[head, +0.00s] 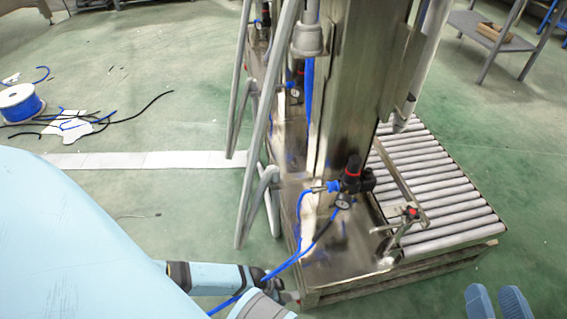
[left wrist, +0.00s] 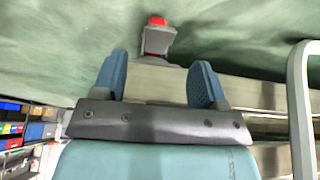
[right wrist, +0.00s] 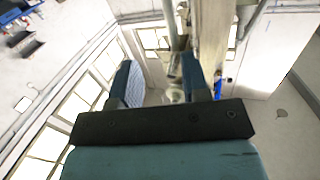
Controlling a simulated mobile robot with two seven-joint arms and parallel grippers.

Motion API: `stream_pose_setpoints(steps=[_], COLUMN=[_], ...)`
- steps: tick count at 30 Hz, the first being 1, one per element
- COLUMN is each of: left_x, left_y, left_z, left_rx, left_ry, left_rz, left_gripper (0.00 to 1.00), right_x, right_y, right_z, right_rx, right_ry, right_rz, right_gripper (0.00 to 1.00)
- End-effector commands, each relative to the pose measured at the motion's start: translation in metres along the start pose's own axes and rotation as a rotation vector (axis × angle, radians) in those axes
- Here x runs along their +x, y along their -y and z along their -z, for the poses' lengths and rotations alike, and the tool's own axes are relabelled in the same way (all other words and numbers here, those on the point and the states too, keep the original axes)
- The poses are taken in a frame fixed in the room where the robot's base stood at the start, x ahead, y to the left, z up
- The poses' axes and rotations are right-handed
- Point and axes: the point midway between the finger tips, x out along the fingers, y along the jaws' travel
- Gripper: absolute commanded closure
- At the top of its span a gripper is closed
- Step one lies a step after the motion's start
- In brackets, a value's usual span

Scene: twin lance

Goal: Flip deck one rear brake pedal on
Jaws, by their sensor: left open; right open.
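A red-topped grey piece (left wrist: 156,38), which looks like a pedal, shows in the left wrist view just beyond and between my left fingertips. My left gripper (left wrist: 157,80) is open and empty; a gap separates it from the piece. In the head view my left arm reaches to the near base of the metal machine, and its fingers cannot be made out. My right gripper (head: 497,301) is open and empty at the bottom right of the head view, over the floor, apart from the machine. Whether the pedal is up or down I cannot tell.
A metal column (head: 362,90) rises from the machine base, with a roller conveyor (head: 440,185) on its right. A red-tipped lever (head: 409,213) stands at the conveyor's near corner. A blue hose (head: 300,255) crosses near my left arm. Grey tube rails (head: 262,120) stand left.

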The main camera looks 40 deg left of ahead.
Motion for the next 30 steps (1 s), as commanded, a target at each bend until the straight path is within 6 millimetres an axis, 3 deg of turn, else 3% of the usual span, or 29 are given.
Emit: stream_pose_setpoints(steps=[1, 3, 9, 21, 28, 30], left_x=[0.017, 0.029, 0.051, 0.056, 0.056, 0.056], left_y=[0.000, 0.000, 0.000, 0.000, 0.000, 0.000], left_z=[-0.002, -0.001, -0.001, 0.001, 0.000, 0.000], left_rx=[0.000, -0.001, -0.001, -0.001, -0.001, -0.001], left_ry=[-0.001, -0.002, 0.000, -0.001, -0.001, -0.001], left_rz=[0.000, 0.000, 0.000, 0.000, 0.000, 0.000], left_gripper=[0.34, 0.34, 0.34, 0.34, 0.84, 0.84], right_x=[0.002, 0.004, 0.007, 0.007, 0.007, 0.007], right_y=[-0.004, -0.008, -0.014, -0.016, -0.016, -0.016], right_z=[-0.006, -0.004, 0.001, 0.006, 0.006, 0.006], right_rx=[-0.039, -0.086, -0.183, -0.216, -0.215, -0.215], right_ry=[-0.020, -0.048, -0.101, -0.121, -0.120, -0.120], right_rz=[-0.001, -0.003, -0.010, -0.012, -0.012, -0.011], right_gripper=[0.57, 0.57, 0.57, 0.57, 0.57, 0.57])
